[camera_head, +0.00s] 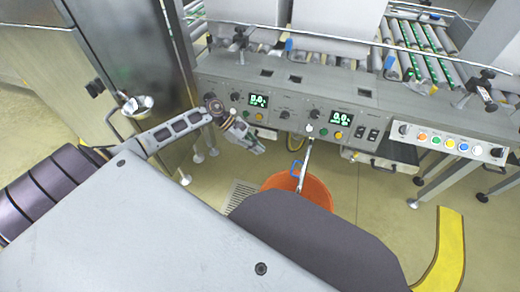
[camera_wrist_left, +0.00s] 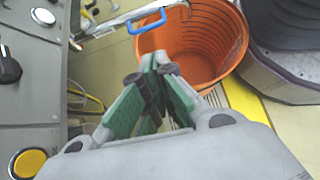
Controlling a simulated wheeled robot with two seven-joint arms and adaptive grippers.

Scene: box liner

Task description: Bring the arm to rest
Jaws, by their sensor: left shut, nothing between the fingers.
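My left arm comes in from the left in the head view. My left gripper (camera_head: 256,147) hangs in front of the grey machine's control panel (camera_head: 350,95), left of an orange bucket (camera_head: 320,187). In the left wrist view the gripper's green-sided fingers (camera_wrist_left: 155,68) come together at the tips, shut with nothing between them. The orange bucket (camera_wrist_left: 228,55) is beyond the fingertips, apart from them. My right gripper is not in view.
A metal bar with a blue handle (camera_head: 296,168) reaches over the bucket. The control panel carries knobs, buttons and green displays. A tall metal cabinet (camera_head: 135,60) stands left of the panel. A yellow floor stripe (camera_head: 450,245) lies at the right, with bare floor around it.

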